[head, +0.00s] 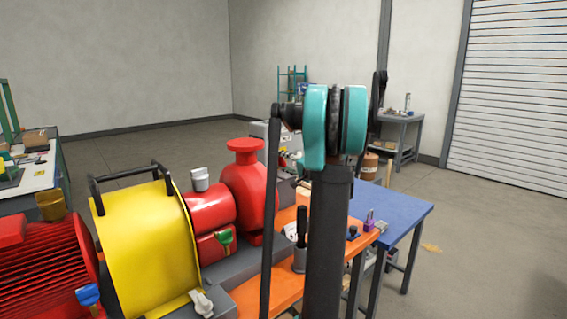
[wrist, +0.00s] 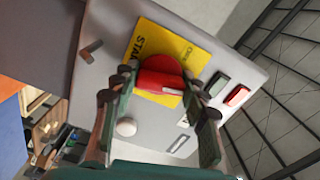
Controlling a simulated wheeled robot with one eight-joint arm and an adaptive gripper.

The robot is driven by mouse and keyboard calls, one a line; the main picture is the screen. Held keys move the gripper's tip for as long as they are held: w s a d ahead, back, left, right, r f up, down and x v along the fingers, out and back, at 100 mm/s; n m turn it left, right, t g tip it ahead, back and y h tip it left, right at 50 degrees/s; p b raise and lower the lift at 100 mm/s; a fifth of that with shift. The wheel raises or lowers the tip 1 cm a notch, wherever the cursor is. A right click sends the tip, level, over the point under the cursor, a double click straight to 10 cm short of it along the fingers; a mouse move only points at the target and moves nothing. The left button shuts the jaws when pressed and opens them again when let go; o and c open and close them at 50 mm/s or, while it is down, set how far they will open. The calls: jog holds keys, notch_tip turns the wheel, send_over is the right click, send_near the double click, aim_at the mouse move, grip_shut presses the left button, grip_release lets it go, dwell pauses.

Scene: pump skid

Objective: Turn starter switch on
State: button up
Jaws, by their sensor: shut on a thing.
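The starter switch is a red rotary knob (wrist: 160,72) on a yellow plate (wrist: 188,50) with partly covered lettering, in the wrist view. The plate is on the face of a light grey panel (wrist: 105,60), which appears tilted in the picture. My gripper (wrist: 158,84) has one finger on each side of the knob and is shut on it. The fingers cover parts of the knob's edges and the plate. In the head view my arm blocks the gripper and the switch; only part of a grey box (head: 262,129) shows behind the arm.
In the head view, a yellow guard (head: 150,235), a red pump (head: 246,185) and a blue table (head: 395,205) stand near my arm. Open floor lies at right.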

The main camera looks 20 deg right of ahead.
jog(key=shift+d+m, duration=0.1)
jog(key=shift+m, duration=1.2)
jog(key=o, duration=1.2)
jog(key=v, duration=1.2)
